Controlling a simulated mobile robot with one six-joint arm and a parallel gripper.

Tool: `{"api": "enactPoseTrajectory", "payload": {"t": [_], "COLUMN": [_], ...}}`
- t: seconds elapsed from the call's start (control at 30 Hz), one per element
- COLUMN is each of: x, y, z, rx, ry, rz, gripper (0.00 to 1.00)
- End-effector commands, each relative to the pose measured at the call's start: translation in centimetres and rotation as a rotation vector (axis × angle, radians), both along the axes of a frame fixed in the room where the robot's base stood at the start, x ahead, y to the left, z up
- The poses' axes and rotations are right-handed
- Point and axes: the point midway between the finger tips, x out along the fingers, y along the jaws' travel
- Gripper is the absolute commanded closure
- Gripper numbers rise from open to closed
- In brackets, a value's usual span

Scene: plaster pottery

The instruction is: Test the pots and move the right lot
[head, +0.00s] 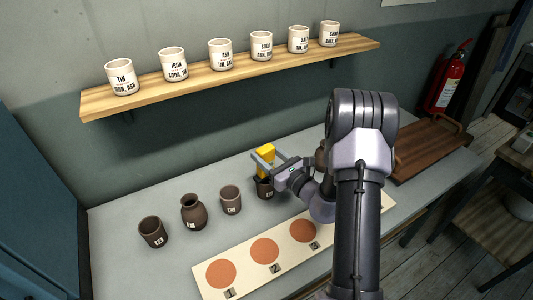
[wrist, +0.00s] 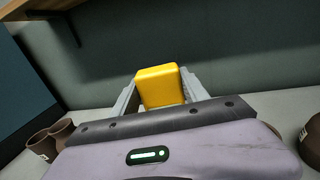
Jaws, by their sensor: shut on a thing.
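My gripper (head: 268,160) is shut on a yellow block (head: 266,153), held above the bench near a dark brown pot (head: 264,188). The block also shows between the fingers in the wrist view (wrist: 160,86). To the left stand three more brown pots: a plain one (head: 153,233), a necked one (head: 194,213) and another plain one (head: 231,200). They carry small white tags, too small to read. Another brown pot (head: 320,155) is partly hidden behind my arm. Several white cups (head: 173,64) with ingredient labels stand on the shelf; the leftmost label (head: 122,78) begins with TIN.
A pale board (head: 240,258) with terracotta discs and number tags lies along the bench front; my arm hides part of it. A wooden tray (head: 425,153) with handles lies at right. The wooden shelf (head: 230,80) overhangs the bench. A red extinguisher (head: 448,80) hangs beyond.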

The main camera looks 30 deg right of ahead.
Motion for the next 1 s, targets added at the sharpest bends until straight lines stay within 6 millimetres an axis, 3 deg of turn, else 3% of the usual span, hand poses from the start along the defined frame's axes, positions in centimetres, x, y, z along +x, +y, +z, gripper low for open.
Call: {"api": "enactPoseTrajectory", "payload": {"t": [1.0], "x": [0.01], "y": [0.0], "z": [-0.52], "rx": [0.0], "ry": [-0.001], "rz": [0.0], "gripper": [1.0]}}
